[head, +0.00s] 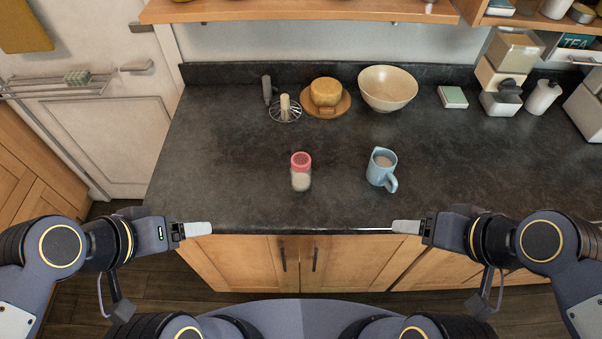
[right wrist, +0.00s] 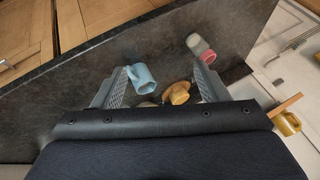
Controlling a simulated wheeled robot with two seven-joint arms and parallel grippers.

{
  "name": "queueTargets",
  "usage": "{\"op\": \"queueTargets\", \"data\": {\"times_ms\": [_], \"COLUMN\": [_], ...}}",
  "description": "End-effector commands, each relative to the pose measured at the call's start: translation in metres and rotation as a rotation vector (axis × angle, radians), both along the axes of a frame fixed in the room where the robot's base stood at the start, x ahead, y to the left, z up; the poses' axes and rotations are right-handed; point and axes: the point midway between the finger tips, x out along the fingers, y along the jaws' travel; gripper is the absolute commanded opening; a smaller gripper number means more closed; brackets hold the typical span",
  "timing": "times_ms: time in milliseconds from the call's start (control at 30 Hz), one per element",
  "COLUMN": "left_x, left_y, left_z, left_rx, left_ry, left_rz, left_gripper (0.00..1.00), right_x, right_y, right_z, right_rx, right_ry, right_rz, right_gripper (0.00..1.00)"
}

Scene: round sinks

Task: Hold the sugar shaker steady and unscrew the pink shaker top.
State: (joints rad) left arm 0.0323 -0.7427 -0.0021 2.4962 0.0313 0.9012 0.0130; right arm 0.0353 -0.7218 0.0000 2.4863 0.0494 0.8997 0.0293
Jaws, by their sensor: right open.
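The sugar shaker (head: 301,180) stands upright near the front middle of the dark counter, a small clear jar with white contents. Its pink shaker top (head: 301,160) is on the jar. In the right wrist view the shaker (right wrist: 195,43) and its pink top (right wrist: 208,56) show beyond the fingers. My left gripper (head: 198,229) is at the counter's front edge, left of the shaker and apart from it; its finger gap is hidden. My right gripper (head: 405,226) is at the front edge, right of the shaker, open and empty; its spread fingers also show in the right wrist view (right wrist: 162,84).
The counter around the shaker is clear.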

Motion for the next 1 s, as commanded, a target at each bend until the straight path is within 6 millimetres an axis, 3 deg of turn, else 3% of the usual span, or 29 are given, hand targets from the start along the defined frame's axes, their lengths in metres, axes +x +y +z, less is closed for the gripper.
{"op": "queueTargets", "data": {"times_ms": [167, 367, 700, 833, 1000], "left_x": [0.000, 0.000, 0.000, 0.000, 0.000], "left_y": [0.000, 0.000, 0.000, 0.000, 0.000], "left_z": [-0.020, -0.048, -0.090, -0.101, -0.108], "left_rx": [0.000, 0.000, 0.000, 0.000, 0.000], "left_ry": [0.000, 0.000, 0.000, 0.000, 0.000], "left_rz": [0.000, 0.000, 0.000, 0.000, 0.000], "left_gripper": [0.77, 0.77, 0.77, 0.77, 0.77], "right_x": [0.023, 0.076, 0.176, 0.206, 0.228], "right_y": [0.014, 0.042, 0.087, 0.099, 0.108], "right_z": [-0.014, -0.038, -0.107, -0.135, -0.158], "right_rx": [0.152, 0.442, 0.891, 1.011, 1.100], "right_ry": [0.119, 0.364, 0.859, 1.020, 1.150], "right_rz": [-0.103, -0.335, -0.795, -0.947, -1.068], "right_gripper": [0.67, 0.67, 0.67, 0.67, 0.67]}}
